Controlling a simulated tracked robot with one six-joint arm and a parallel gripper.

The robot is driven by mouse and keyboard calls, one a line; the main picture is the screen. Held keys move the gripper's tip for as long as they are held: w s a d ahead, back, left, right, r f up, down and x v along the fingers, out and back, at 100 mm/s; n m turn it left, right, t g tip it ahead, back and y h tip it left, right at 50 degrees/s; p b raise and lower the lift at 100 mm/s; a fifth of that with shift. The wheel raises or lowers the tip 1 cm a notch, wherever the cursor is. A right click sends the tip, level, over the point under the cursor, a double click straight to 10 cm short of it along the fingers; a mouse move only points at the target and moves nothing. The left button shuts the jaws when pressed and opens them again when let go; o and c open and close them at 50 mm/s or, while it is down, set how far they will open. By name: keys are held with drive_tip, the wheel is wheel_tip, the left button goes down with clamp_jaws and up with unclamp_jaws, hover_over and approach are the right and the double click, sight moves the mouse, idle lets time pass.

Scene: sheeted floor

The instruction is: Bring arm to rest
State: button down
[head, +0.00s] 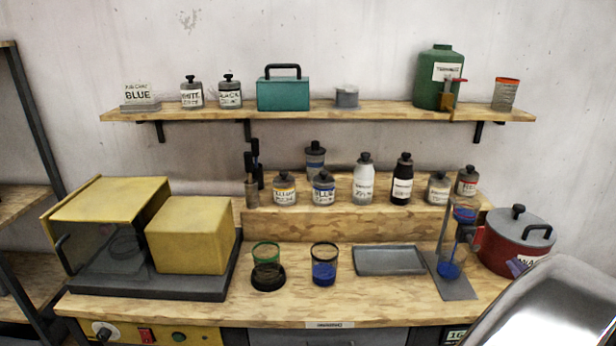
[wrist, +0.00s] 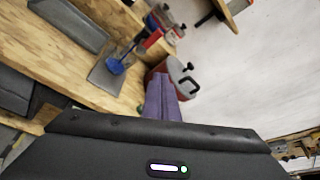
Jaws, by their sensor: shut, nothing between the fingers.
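My gripper (wrist: 160,84) shows in the wrist view as purple fingers close together beyond a dark housing, with nothing between them. In the head view a small purple part of my gripper (head: 518,267) shows at the right, in front of the red pot (head: 512,240), with my silver arm link at the lower right corner. I cannot tell whether the fingers touch the pot. The pot has a grey lid and black handle, and it also shows in the wrist view (wrist: 178,74) just beyond the fingers. Most of my arm is out of view.
A grey tray (head: 390,262), two glasses (head: 324,266) and a yellow box machine (head: 190,235) stand on the wooden bench. Labelled bottles (head: 363,182) line a raised step; a green jug (head: 437,75) stands on the wall shelf.

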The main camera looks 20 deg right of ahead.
drive_tip(key=w+a+f+n+g+y, duration=0.1)
drive_tip(key=w+a+f+n+y, duration=0.15)
drive_tip(key=w+a+n, duration=0.4)
drive_tip(key=w+a+f+n+y, duration=0.15)
drive_tip(key=a+n+y, duration=0.25)
drive_tip(key=a, duration=0.5)
drive_tip(key=w+a+f+n+g+y, duration=0.1)
drive_tip(key=w+a+n+y, duration=0.35)
drive_tip(key=a, duration=0.35)
drive_tip(key=s+a+f+n+g, duration=0.1)
drive_tip(key=s+a+n+g, duration=0.15)
drive_tip(key=a+n, duration=0.4)
drive_tip(key=s+a+f+n+g, duration=0.1)
drive_tip(key=s+a+n+g, duration=0.15)
drive_tip(key=a+n, duration=0.45)
drive_tip(key=s+a+r+n+h, duration=0.2)
drive_tip(key=s+a+r+n, duration=0.2)
drive_tip(key=a+n, duration=0.1)
drive_tip(key=shift+s+a+r+n+h, duration=0.3)
drive_tip(key=shift+s+a+n, duration=0.1)
drive_tip(key=shift+n, duration=0.25)
drive_tip(key=shift+d, duration=0.1)
